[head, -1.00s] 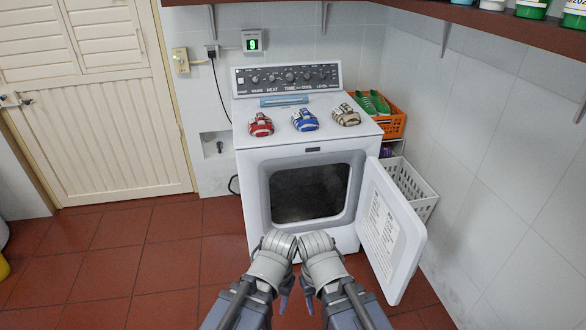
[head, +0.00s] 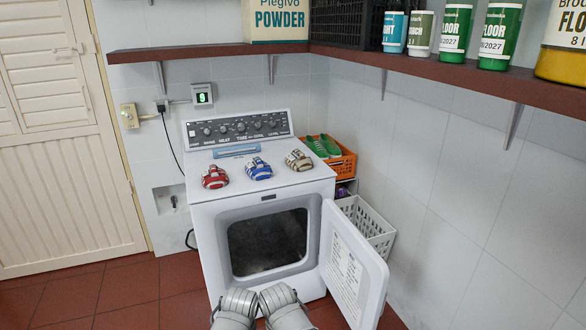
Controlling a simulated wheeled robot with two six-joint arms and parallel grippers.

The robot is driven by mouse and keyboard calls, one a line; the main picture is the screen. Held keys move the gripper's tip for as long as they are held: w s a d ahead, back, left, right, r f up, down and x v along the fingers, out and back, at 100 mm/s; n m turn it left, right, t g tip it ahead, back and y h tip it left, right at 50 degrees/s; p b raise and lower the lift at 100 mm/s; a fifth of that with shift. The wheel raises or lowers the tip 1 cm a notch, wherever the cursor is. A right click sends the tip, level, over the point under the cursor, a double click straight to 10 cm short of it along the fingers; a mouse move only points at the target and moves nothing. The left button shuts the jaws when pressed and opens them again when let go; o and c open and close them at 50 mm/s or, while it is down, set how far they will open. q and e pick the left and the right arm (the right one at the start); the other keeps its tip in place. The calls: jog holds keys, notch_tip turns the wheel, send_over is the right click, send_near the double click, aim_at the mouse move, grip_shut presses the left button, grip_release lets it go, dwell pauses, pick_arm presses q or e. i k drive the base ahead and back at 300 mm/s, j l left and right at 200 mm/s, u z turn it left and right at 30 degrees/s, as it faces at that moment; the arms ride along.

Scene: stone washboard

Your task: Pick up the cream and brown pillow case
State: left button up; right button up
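The cream and brown pillow case (head: 299,160) is a small folded bundle on the right part of the white dryer's top (head: 237,187). A blue and white bundle (head: 259,169) lies to its left, and a red and white bundle (head: 215,177) lies farther left. The three are apart from each other. Only grey links of my two arms show at the bottom edge, in front of the dryer and well below the pillow case. Both of my grippers are out of the picture.
The dryer door (head: 352,265) hangs open to the right. An orange basket (head: 340,163) with green shoes and a white basket (head: 366,228) stand right of the dryer. A brown shelf (head: 430,73) with containers runs above. A light blue flat item (head: 236,151) lies behind the bundles.

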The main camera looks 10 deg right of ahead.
aim_at(297, 160)
jog(key=i+z, duration=0.1)
jog(key=z, duration=0.4)
jog(key=i+j+z, duration=0.2)
jog(key=z, duration=0.15)
jog(key=i+j+z, duration=0.3)
jog(key=i+j, duration=0.25)
jog(key=i+j+z, duration=0.1)
jog(key=i+j, duration=0.2)
jog(key=j, duration=0.15)
jog(key=i+j, duration=0.25)
jog(key=j+z, duration=0.05)
jog(key=j, duration=0.05)
